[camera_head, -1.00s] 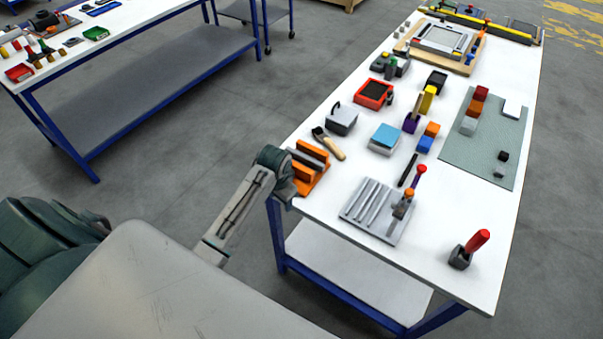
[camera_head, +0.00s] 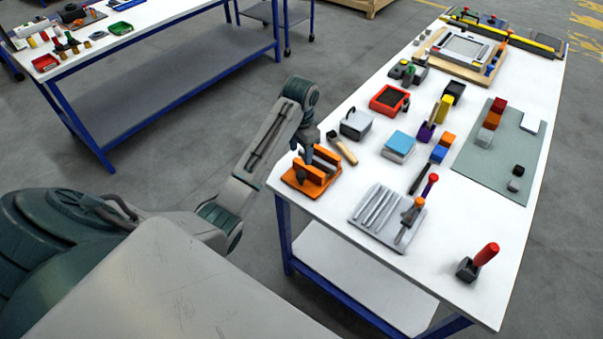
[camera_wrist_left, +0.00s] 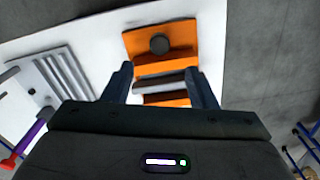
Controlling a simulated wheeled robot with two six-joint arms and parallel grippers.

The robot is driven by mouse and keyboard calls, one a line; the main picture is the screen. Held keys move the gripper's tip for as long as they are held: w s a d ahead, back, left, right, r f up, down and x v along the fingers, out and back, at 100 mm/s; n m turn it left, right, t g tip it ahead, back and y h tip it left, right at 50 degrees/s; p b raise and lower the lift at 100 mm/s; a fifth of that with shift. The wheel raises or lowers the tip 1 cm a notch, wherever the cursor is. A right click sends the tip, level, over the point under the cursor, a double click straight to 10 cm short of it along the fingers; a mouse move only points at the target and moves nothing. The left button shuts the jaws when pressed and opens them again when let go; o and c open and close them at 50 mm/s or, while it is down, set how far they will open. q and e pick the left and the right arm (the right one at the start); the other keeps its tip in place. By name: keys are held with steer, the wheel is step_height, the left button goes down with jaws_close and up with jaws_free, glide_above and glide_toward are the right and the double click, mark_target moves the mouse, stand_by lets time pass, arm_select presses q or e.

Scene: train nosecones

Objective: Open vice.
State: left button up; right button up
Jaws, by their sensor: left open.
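The orange vice (camera_head: 312,174) sits at the near left corner of the white table. It has orange jaw blocks with a dark strip, and it also shows in the left wrist view (camera_wrist_left: 165,66), where a round dark knob (camera_wrist_left: 160,44) stands on its far end. My left gripper (camera_head: 304,150) is over the vice, beside its upright blocks. In the left wrist view the two fingers of the left gripper (camera_wrist_left: 159,80) are spread apart, on either side of the vice's jaws; contact cannot be told. My right gripper is not in view.
A grey grooved plate (camera_head: 388,214) with an upright tool lies right of the vice. A wooden-handled brush (camera_head: 342,148) and a dark grey box (camera_head: 356,123) lie just beyond the vice. A red-handled tool (camera_head: 478,262) stands near the front edge.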

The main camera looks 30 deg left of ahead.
mark_target(301, 174)
arm_select(q)
step_height(301, 174, down, 2)
steer(key=shift+b, duration=0.55)
steer(key=shift+d+f+p, duration=0.1)
steer(key=shift+f+p, duration=0.25)
steer(key=shift+p, duration=0.45)
step_height(301, 174, down, 6)
steer(key=shift+r+p, duration=0.2)
steer(key=shift+p, duration=0.65)
steer(key=shift+f, duration=0.55)
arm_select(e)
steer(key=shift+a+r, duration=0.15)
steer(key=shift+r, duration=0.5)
arm_select(q)
steer(key=c, duration=1)
